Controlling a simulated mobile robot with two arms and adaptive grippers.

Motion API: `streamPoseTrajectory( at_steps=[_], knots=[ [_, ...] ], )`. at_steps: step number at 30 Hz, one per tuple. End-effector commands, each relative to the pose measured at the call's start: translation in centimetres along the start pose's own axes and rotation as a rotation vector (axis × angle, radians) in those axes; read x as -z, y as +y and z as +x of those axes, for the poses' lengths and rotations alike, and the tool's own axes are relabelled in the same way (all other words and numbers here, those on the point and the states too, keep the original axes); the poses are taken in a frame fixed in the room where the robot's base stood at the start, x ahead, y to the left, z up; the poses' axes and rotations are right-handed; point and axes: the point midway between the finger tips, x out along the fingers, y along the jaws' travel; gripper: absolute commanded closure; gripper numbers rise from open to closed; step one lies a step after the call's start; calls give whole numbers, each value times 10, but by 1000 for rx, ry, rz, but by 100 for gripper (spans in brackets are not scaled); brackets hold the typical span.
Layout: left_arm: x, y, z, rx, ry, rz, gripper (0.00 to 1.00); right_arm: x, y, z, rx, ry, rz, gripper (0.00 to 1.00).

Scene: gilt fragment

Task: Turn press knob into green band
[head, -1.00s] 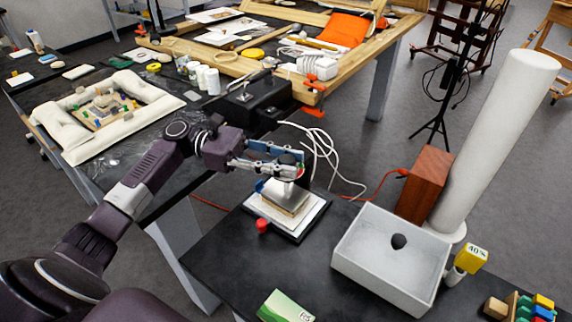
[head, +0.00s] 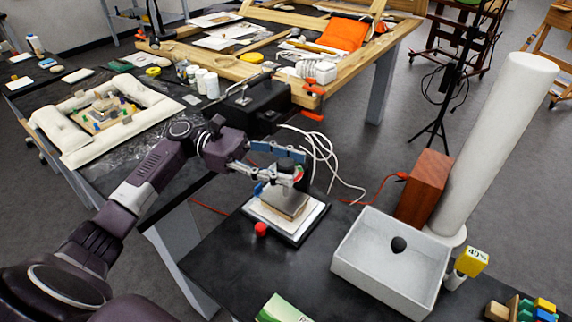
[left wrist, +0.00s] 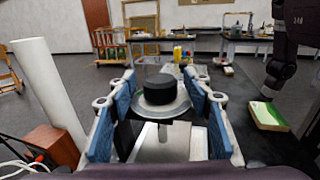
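The small press (head: 287,203) stands on the dark bench, with a block under its head and a white pad below. Its black knob (left wrist: 159,88) sits on a round pale disc (left wrist: 163,108) in the left wrist view. My left gripper (head: 284,166) is open, with its blue-padded fingers on either side of the knob. The left wrist view shows gaps between the knob and both fingers (left wrist: 160,112). In the head view a bit of green and red dial (head: 299,173) shows beside the near finger; the pointer cannot be made out. My right gripper is not in view.
A white open box (head: 345,262) with a dark ball, a wooden block (head: 424,188) and a tall white roll (head: 497,140) stand to the right. A red knob (head: 261,229) lies by the press. A green-and-white box (head: 281,310) is at the front. Bench between is clear.

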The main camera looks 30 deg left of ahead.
Motion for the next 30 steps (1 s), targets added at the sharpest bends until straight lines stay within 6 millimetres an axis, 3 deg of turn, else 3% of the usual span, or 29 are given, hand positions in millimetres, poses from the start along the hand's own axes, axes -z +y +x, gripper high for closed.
streamPoseTrajectory(
  at_steps=[8, 21, 30],
  knots=[
    [0, 1, -12, -3, 2, 0, 54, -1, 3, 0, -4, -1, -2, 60],
    [-1, 2, -99, -3, 0, 0, 54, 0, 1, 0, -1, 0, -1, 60],
    [0, 0, -120, 0, 0, 0, 54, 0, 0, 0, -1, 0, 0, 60]
  ],
)
